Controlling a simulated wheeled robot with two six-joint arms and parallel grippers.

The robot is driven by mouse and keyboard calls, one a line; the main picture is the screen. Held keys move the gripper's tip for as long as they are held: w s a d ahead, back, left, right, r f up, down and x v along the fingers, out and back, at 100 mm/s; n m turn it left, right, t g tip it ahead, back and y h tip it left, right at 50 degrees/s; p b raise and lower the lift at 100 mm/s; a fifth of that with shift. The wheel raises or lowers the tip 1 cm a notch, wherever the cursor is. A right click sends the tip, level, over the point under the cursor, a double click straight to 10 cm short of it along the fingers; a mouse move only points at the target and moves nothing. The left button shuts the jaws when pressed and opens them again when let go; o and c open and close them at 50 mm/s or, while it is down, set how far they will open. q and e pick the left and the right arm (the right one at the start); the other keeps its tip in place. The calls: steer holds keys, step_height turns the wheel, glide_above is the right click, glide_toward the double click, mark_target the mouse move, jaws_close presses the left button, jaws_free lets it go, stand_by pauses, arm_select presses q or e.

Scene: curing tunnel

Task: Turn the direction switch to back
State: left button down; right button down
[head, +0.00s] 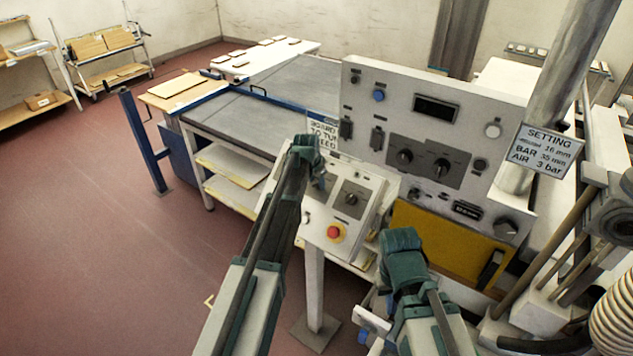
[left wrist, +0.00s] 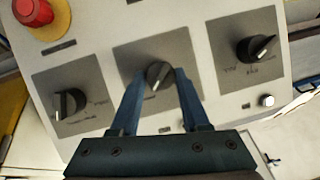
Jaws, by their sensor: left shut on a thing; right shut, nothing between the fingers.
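My left gripper (head: 316,180) is over the sloped control box (head: 372,190) on a post. In the left wrist view the left gripper (left wrist: 159,78) is shut on the middle dark knob (left wrist: 157,74), one finger on each side. That knob's pointer is tilted, and its label is too small to read. Another knob (left wrist: 70,103) sits to its left and a third knob (left wrist: 257,48) to its right, each on a grey plate. I cannot tell by lettering which is the direction switch. My right gripper (head: 402,240) is shut and empty, in front of the large panel.
A red emergency button (head: 334,232) on a yellow base sits on the control box; it also shows in the left wrist view (left wrist: 32,12). A tall grey panel (head: 400,110) with knobs and a display stands behind. A yellow board (head: 440,240) is below it. Red floor is open at left.

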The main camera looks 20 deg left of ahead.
arm_select(q)
steer(key=n+h, duration=0.1)
steer(key=n, duration=0.2)
steer(key=shift+a+g, duration=0.15)
steer(key=shift+g, duration=0.25)
steer(key=n+h, duration=0.1)
steer(key=n, duration=0.1)
steer(key=n+h, duration=0.1)
steer(key=shift+a+f+n, duration=0.1)
steer(key=shift+a+n, duration=0.1)
steer(key=shift+n, duration=0.2)
steer(key=n+h+b, duration=0.1)
steer(key=n, duration=0.1)
steer(key=n+h+b, duration=0.1)
steer(key=n, duration=0.1)
steer(key=shift+a+f+n, duration=0.15)
steer(key=shift+n, duration=0.25)
steer(key=n+h+b, duration=0.1)
steer(key=n+b, duration=0.1)
steer(key=n, duration=0.1)
steer(key=shift+s+a+n+t, duration=0.1)
steer(key=shift+n+t, duration=0.2)
steer(key=shift+t, duration=0.1)
steer(key=shift+n+h, duration=0.3)
steer(key=shift+c, duration=1.9)
jaws_free()
steer(key=shift+r, duration=0.2)
